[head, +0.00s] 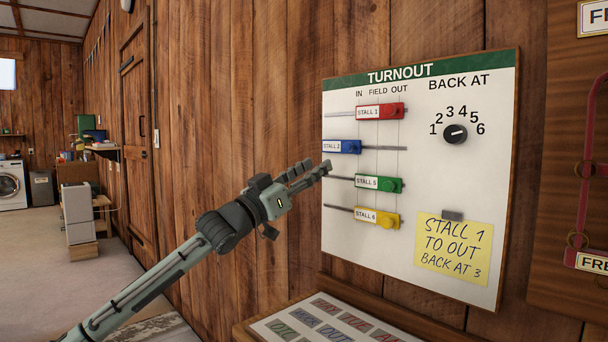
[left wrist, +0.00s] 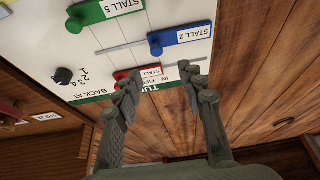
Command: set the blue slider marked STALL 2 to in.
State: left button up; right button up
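The blue slider marked STALL 2 (head: 349,147) sits at the left end of its rail on the white TURNOUT board (head: 470,190), at the IN side. It also shows in the left wrist view (left wrist: 182,38), upside down, beyond the fingertips. My left gripper (head: 316,169) is just left of the board, below and left of the blue slider in the head view. In the left wrist view its two fingers (left wrist: 163,82) are spread apart with nothing between them, and I see no contact with the slider. My right gripper is out of view.
Red STALL 1 (head: 393,110), green STALL 5 (head: 393,185) and yellow STALL 6 (head: 391,221) sliders sit toward OUT. A black dial (head: 455,134) and yellow note (head: 454,247) are at the right. A lettered panel (head: 325,322) lies below. The wood wall left of the board is clear.

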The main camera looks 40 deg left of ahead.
pick_arm(q)
jog(key=shift+v, duration=1.15)
